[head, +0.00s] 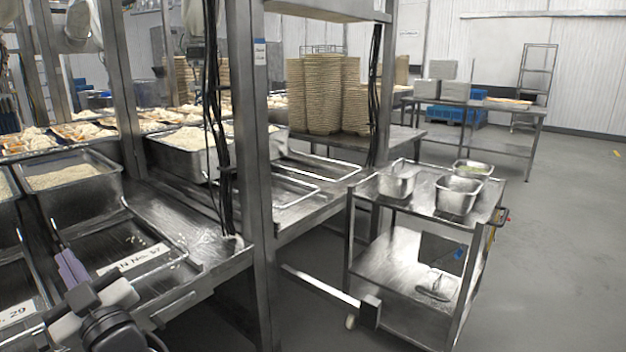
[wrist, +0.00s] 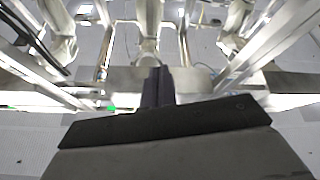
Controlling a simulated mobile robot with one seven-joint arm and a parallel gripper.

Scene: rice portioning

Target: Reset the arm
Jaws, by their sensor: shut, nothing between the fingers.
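My gripper (head: 68,258) is at the lower left of the head view, above the metal counter near an empty framed slot. Its slim fingers are together with nothing between them. In the wrist view the closed dark fingers (wrist: 157,84) point away from the camera, with the wide dark gripper body across the lower half. My arm comes in from the bottom left of the head view. No food or tool is in the fingers.
Deep metal pans of grain (head: 75,178) stand behind my gripper at the left. A steel upright (head: 250,200) with hanging black cables rises right of it. A metal cart (head: 420,205) with small pans stands further right. Open grey floor (head: 570,240) lies at the far right.

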